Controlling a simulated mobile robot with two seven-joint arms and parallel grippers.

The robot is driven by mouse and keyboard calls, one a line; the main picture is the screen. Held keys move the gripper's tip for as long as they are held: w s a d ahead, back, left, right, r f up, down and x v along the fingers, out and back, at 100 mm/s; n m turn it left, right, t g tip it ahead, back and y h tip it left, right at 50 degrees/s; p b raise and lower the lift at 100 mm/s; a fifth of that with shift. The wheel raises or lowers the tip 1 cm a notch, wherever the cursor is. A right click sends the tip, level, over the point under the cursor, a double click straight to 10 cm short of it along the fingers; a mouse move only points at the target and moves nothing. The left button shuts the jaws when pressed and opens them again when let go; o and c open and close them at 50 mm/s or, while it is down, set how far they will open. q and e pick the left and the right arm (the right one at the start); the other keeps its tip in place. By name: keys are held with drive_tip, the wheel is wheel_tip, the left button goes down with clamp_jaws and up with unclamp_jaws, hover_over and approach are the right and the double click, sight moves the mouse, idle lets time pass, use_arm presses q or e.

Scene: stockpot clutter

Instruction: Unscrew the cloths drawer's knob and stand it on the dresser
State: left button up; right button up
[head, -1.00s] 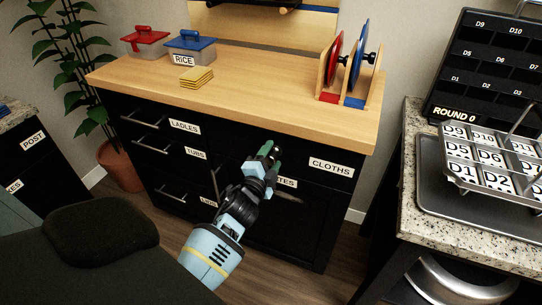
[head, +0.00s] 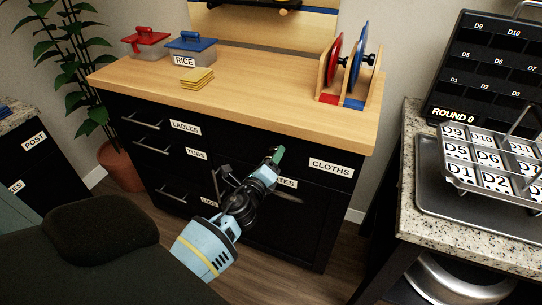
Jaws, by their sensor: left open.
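The black front of the cloths drawer (head: 300,153) is at the upper right of the dresser (head: 300,115), with a white CLOTHS label (head: 331,168). The drawer looks shut. I cannot make out its knob, which may be hidden by my left gripper. My left gripper (head: 277,156) is open, its greenish fingertips in front of the drawer front, left of the label. I see nothing held in it, and cannot tell whether it touches the drawer. My right gripper is not in view.
The light wooden dresser top has free room in the middle. A yellow stack (head: 197,76), a RICE box (head: 190,51), a red-lidded box (head: 146,43) and a rack with red and blue discs (head: 358,67) stand on it. A granite counter (head: 410,190) stands at right.

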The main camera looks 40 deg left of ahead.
use_arm(q)
drive_tip(key=shift+m, duration=0.8)
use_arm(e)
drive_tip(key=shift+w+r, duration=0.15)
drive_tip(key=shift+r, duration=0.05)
use_arm(q)
drive_tip(key=m+p, duration=0.1)
drive_tip(key=m, duration=0.2)
drive_tip(key=shift+r, duration=0.2)
drive_tip(key=shift+f+m, duration=0.2)
drive_tip(key=shift+m, duration=0.6)
drive_tip(key=m+p, duration=0.1)
drive_tip(key=m, duration=0.1)
drive_tip(key=shift+r+m+p, duration=0.25)
drive_tip(key=shift+m+p, duration=0.1)
drive_tip(key=shift+m, duration=0.05)
drive_tip(key=shift+f+m, duration=0.1)
drive_tip(key=shift+m, duration=0.6)
drive_tip(key=shift+f, duration=0.1)
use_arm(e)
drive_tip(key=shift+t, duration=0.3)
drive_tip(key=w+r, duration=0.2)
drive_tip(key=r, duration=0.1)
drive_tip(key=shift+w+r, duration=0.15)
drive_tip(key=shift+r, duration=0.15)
